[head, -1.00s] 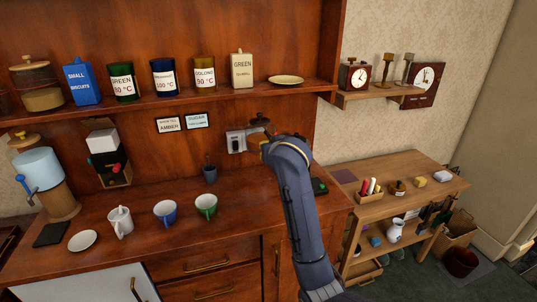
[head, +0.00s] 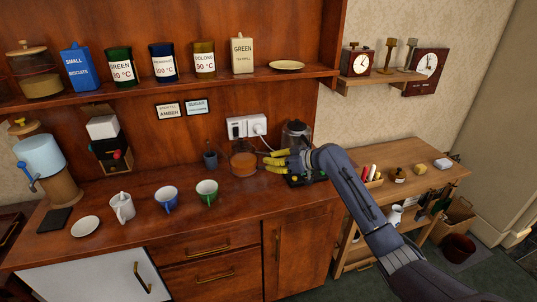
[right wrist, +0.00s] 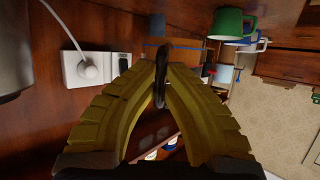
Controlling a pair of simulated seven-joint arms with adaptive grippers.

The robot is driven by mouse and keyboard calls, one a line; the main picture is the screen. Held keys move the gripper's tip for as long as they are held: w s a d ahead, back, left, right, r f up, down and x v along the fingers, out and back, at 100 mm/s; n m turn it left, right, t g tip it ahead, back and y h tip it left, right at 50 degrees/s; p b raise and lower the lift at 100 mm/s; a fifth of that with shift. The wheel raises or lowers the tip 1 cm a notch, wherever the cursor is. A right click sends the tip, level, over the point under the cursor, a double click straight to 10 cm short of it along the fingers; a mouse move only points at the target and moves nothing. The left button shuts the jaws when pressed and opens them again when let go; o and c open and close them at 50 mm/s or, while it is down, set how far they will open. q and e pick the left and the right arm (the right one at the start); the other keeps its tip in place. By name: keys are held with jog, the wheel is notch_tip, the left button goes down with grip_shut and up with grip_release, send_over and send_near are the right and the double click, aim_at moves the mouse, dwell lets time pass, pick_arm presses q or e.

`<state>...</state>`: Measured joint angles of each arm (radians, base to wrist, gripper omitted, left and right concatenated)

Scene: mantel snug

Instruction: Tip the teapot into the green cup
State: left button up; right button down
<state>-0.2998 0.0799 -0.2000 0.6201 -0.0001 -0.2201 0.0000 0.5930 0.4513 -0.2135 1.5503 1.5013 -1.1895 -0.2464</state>
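The teapot (head: 243,164) is a clear glass pot with amber liquid, roughly upright near the back of the counter; I cannot tell whether its base touches the wood. My right gripper (head: 268,162), with yellow fingers, is at its right side. In the right wrist view the fingers (right wrist: 161,70) close on a dark, narrow handle (right wrist: 160,80), with amber showing beyond the tips. The green cup (head: 206,191) stands upright on the counter, left of and nearer than the teapot; it also shows in the right wrist view (right wrist: 229,25). My left gripper is out of view.
A blue cup (head: 167,199), white jug (head: 122,207) and saucer (head: 85,227) stand left of the green cup. A dark small pot (head: 210,160) is behind it. A socket (head: 246,126) is on the back panel.

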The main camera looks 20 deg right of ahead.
notch_tip(320, 180, up, 7)
jog(key=s+a+n+g+h, duration=0.1)
jog(key=s+n+g, duration=0.1)
jog(key=n+g, duration=0.2)
jog(key=shift+s+a+f+n+g+h, duration=0.2)
jog(key=shift+a+n+g+h, duration=0.15)
jog(key=shift+g, duration=0.25)
dwell(1.4)
jog(key=shift+a, duration=0.1)
jog(key=shift+r, duration=0.1)
dwell(0.6)
